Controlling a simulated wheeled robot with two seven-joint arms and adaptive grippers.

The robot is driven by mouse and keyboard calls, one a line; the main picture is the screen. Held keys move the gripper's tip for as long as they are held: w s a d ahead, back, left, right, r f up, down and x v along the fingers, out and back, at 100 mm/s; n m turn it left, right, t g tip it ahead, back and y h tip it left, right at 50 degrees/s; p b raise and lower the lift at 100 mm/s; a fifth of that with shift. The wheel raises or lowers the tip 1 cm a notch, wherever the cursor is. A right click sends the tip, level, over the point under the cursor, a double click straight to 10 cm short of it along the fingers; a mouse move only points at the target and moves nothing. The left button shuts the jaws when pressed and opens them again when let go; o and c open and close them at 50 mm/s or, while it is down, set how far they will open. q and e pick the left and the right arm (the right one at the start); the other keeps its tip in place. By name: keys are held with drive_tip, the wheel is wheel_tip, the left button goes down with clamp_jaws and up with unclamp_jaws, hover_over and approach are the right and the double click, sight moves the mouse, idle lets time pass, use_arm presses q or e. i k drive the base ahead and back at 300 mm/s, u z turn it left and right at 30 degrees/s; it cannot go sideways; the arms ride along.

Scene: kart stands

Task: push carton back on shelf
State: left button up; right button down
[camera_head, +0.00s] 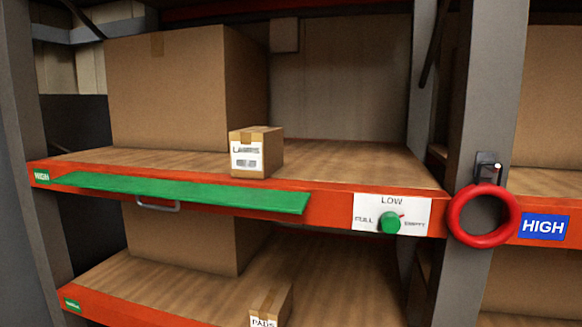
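A small brown carton (264,152) with a white "LABELS" sticker stands upright on the upper wooden shelf (340,168). It sits close to the shelf's orange front beam (330,203), in front of and beside the right side of a large brown box (165,90). A second small carton (270,301) marked "PADS" stands near the front of the lower shelf (340,285), partly cut off by the bottom edge. Neither of my grippers shows in the head view.
A green strip (190,192) runs along the front beam. A white dial plate (410,214) with a green knob (391,223) is at its right. A red ring (483,216) hangs on the grey post (490,90). The upper shelf is bare right of the carton.

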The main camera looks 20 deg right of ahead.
sight(256, 153)
drive_tip(key=z, duration=0.15)
drive_tip(key=k, duration=0.9)
drive_tip(key=u, duration=0.25)
